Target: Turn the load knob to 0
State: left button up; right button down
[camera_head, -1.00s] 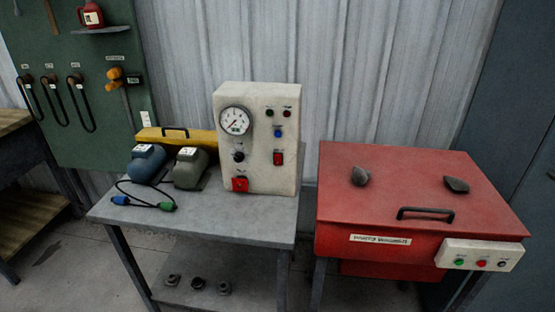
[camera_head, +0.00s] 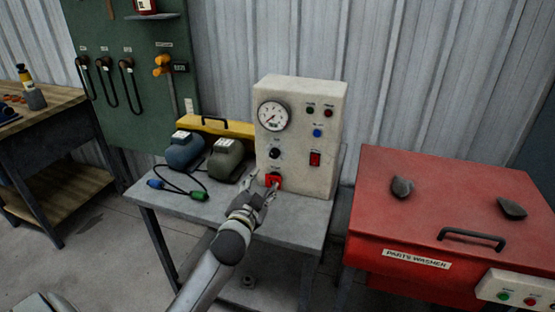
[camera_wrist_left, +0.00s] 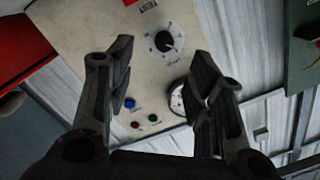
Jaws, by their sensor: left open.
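A cream control box (camera_head: 322,150) stands on the grey table. Its front has a round gauge (camera_head: 273,116) with a black knob (camera_head: 275,153) below it and a red square control (camera_head: 273,180) lower down. Labels are too small to read. In the left wrist view a black knob (camera_wrist_left: 163,41) on a pale marked dial lies beyond the open fingers, between their lines; its exact setting is unclear. My left gripper (camera_head: 264,189) is open and empty in front of the box's lower front, partly overlapping the red control in the head view. My right gripper is not in view.
A blue motor (camera_head: 184,151) and a grey-green motor (camera_head: 227,160) sit left of the box, with a cable (camera_head: 180,184) before them and a yellow case behind. A red parts washer (camera_head: 450,200) stands to the right. The grey table (camera_head: 305,222) is bare at its right front.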

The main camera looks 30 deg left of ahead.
aim_at(273, 156)
pick_arm(q)
jog(key=x, duration=0.3)
jog(key=r+x, duration=0.1)
jog(key=x, duration=0.7)
jog(key=shift+w+a+r+p, duration=0.1)
jog(key=shift+w+r+p, duration=0.15)
jog(key=shift+p, duration=0.1)
jog(key=c, duration=1)
jog(key=shift+c, duration=0.2)
